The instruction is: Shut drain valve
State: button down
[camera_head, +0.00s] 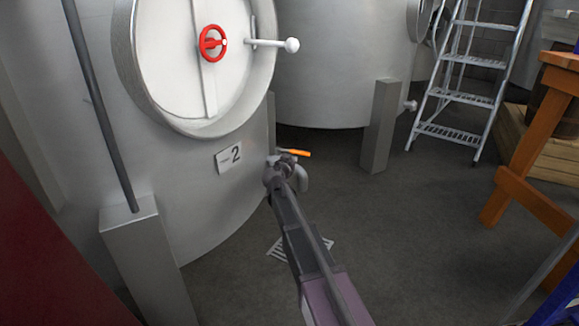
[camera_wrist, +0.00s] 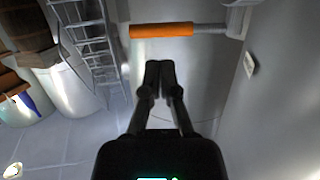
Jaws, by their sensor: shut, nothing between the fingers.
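The drain valve has a lever with an orange grip (camera_head: 294,152) and a pale elbow-shaped body (camera_head: 301,180), low on the tank marked 2 (camera_head: 225,195). In the head view the lever points right, roughly level. In the wrist view the orange grip (camera_wrist: 162,30) lies across the top, with its grey stem running right to the valve body (camera_wrist: 238,14). My gripper (camera_wrist: 160,66) is shut and empty, its fingertips just below the grip in that picture, with a visible gap. In the head view my arm's end partly covers the valve, and its fingers are hard to make out.
A round tank door (camera_head: 165,70) with a red handwheel (camera_head: 213,42) is above the valve. A metal post (camera_head: 380,125) and a stepladder (camera_head: 460,97) stand to the right. A floor grate (camera_head: 318,247) lies below my arm. The floor between is clear.

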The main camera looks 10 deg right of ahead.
aim_at(301, 153)
jog(key=shift+b+x, duration=0.45)
jog(key=shift+x, duration=2.65)
jog(key=shift+d, duration=0.3)
